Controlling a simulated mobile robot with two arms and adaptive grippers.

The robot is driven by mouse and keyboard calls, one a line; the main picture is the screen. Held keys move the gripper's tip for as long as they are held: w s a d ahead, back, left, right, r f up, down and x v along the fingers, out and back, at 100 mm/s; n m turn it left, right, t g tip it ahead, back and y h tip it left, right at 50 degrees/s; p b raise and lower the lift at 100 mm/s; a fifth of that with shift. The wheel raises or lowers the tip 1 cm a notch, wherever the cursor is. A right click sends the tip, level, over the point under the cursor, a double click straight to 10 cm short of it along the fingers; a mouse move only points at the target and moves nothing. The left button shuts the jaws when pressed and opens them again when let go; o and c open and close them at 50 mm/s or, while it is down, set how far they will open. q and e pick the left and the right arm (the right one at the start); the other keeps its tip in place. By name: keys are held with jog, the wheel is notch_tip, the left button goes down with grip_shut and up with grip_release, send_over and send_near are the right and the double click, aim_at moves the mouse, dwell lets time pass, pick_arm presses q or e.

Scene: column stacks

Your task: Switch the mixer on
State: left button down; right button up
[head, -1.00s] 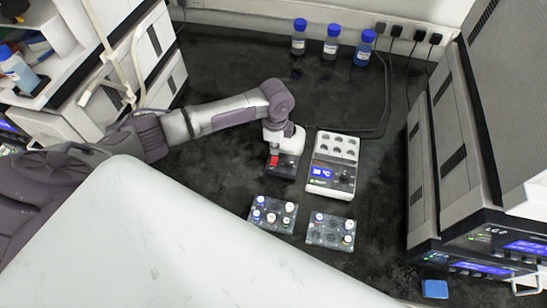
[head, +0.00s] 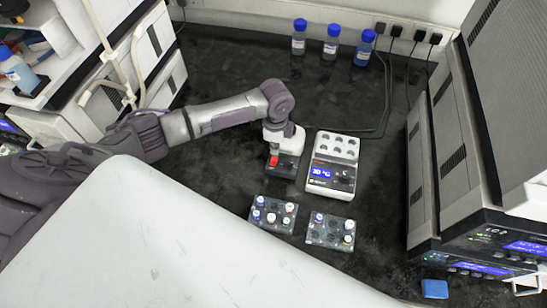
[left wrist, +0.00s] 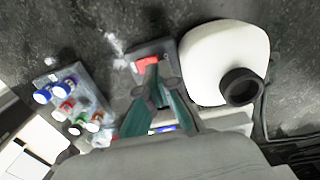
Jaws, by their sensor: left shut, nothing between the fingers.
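The mixer (head: 287,168) stands on the dark bench, with a dark base, a white rounded housing and a red switch (head: 274,160) on the front of the base. In the left wrist view its white housing (left wrist: 222,55) carries a black ring-shaped cup, and the red switch (left wrist: 147,62) sits on the dark base beside it. My left gripper (left wrist: 151,68) is shut and empty, its fingertips at the red switch; I cannot tell whether they touch it. In the head view my left wrist hides part of the mixer. My right gripper is not in view.
A white heating block (head: 333,165) with a blue display stands just right of the mixer. Two vial racks (head: 272,214) (head: 330,231) sit in front. Three blue-capped bottles (head: 331,42) stand at the back. Stacked instruments (head: 450,150) line the right side.

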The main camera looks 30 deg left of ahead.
pick_arm(q)
jog(key=shift+f+b, duration=0.7)
jog(key=shift+f, duration=0.65)
dwell(0.6)
jog(key=shift+r, duration=0.1)
notch_tip(320, 180, up, 5)
jog(key=p, duration=0.5)
dwell(0.5)
